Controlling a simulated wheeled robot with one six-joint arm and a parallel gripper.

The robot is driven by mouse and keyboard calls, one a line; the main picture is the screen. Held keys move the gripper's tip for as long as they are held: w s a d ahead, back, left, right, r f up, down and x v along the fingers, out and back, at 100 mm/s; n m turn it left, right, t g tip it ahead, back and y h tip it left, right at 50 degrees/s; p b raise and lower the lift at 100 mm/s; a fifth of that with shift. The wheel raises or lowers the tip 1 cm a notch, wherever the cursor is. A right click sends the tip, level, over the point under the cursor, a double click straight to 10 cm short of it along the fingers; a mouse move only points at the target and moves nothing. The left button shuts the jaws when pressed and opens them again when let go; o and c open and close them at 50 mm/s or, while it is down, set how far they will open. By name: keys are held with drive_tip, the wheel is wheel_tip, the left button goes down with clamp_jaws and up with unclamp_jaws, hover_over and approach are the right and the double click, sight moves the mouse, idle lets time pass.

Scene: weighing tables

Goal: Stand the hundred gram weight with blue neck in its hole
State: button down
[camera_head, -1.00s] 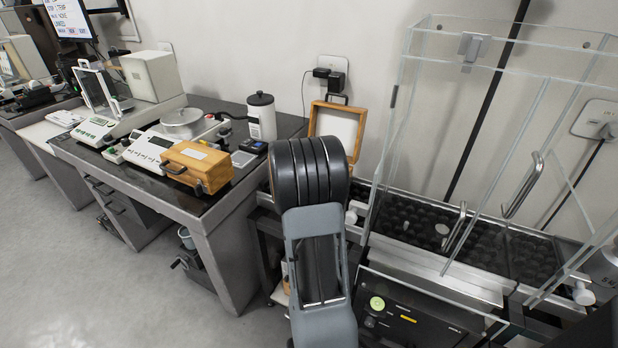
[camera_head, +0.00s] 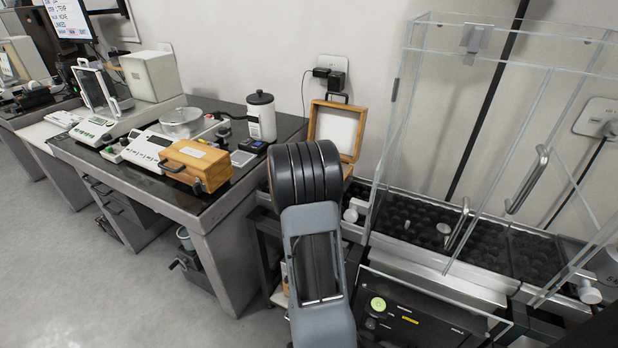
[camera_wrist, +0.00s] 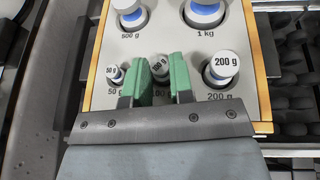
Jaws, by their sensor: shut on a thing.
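In the wrist view, the hundred gram weight (camera_wrist: 158,66) is between the green fingertips of my gripper (camera_wrist: 161,82), which is shut on it. Its grey top with the printed label faces the camera and looks slightly tilted. My fingers hide its neck and foot, so I cannot tell whether it is in its hole or above it. Below it, the "100 g" label on the grey insert of the weight box (camera_wrist: 170,42) is partly covered by my gripper. In the head view, my arm hides the gripper and the weight; the box's open lid (camera_head: 336,128) shows behind.
The 50 g weight (camera_wrist: 116,74) stands left of my fingers and the 200 g weight (camera_wrist: 221,68) close on the right. The 500 g weight (camera_wrist: 130,14) and 1 kg weight (camera_wrist: 204,12) stand behind. A glass enclosure (camera_head: 480,120) rises right of my arm.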

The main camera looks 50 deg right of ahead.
drive_tip(key=shift+s+a+f, duration=0.15)
drive_tip(key=shift+f, duration=0.5)
drive_tip(key=c, duration=1.1)
unclamp_jaws()
drive_tip(key=shift+f, duration=0.1)
drive_tip(key=shift+o, duration=0.2)
drive_tip(key=shift+r+p, duration=0.3)
drive_tip(key=shift+r, duration=0.15)
drive_tip(key=shift+o, duration=0.4)
drive_tip(key=r+p+v, duration=0.1)
drive_tip(key=v, duration=0.9)
drive_tip(key=shift+p, duration=0.3)
drive_tip(key=s+a+m+y, duration=0.4)
drive_tip(key=a+m, duration=0.3)
drive_tip(key=a, duration=0.3)
drive_tip(key=s+a+r+m+g+y, duration=0.1)
drive_tip(key=s+a+m+y, duration=0.3)
drive_tip(key=a+m, duration=0.4)
drive_tip(key=s+a+r+m+g+y, duration=0.1)
drive_tip(key=s+a+m+y, duration=0.3)
drive_tip(key=a+m, duration=0.3)
drive_tip(key=a, duration=0.5)
drive_tip(key=shift+a+r+m+y, duration=0.2)
drive_tip(key=shift+r+m+y, duration=0.05)
drive_tip(key=shift+m+y, duration=0.05)
